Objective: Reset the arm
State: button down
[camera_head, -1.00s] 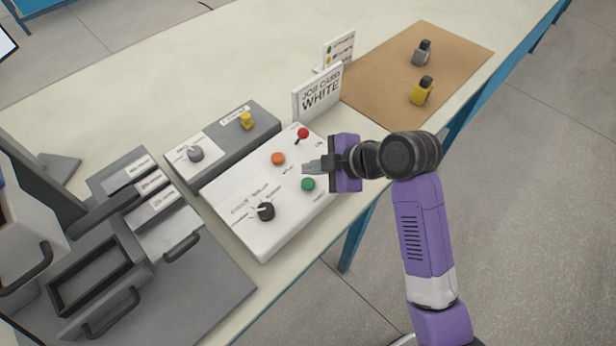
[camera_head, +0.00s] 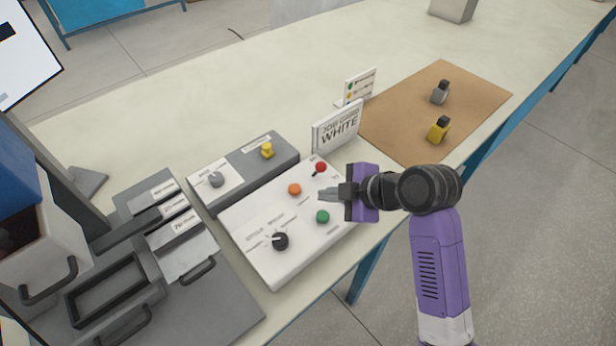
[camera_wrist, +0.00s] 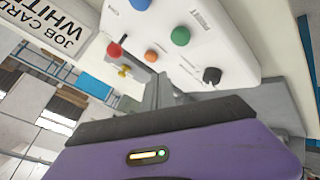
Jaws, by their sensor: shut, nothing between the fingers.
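My gripper (camera_head: 328,194) is shut and empty. It is over the white control panel (camera_head: 262,262), with its fingertips between the orange button (camera_head: 294,189), the red-topped lever (camera_head: 321,167) and the green button (camera_head: 322,216). I cannot tell whether the fingers touch the panel. The purple arm reaches in from the right.
A white job card sign (camera_head: 337,130) stands behind the panel. A grey box (camera_head: 243,170) with a dial and yellow switch is at the back left. A grey machine with trays (camera_head: 215,300) fills the left. A brown mat (camera_head: 405,115) holds a grey and a yellow piece.

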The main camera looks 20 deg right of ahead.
jog(key=w+d+r+m+t+h, duration=0.2)
jog(key=w+d+r+m+t, duration=0.25)
jog(key=r+m, duration=0.2)
jog(key=s+a+m+h, duration=0.1)
jog(key=s+m, duration=0.1)
jog(key=s, duration=1)
jog(key=s+a+f+m+t, duration=0.1)
jog(key=s+a+m, duration=0.1)
jog(key=s, duration=1.1)
jog(key=s+a+m+t+h, duration=0.1)
jog(key=s+m, duration=0.3)
jog(key=s, duration=0.9)
jog(key=shift+s+a+f+h, duration=0.2)
jog(key=shift+a+f+h, duration=0.15)
jog(key=shift+a, duration=0.15)
jog(key=shift+m, duration=0.25)
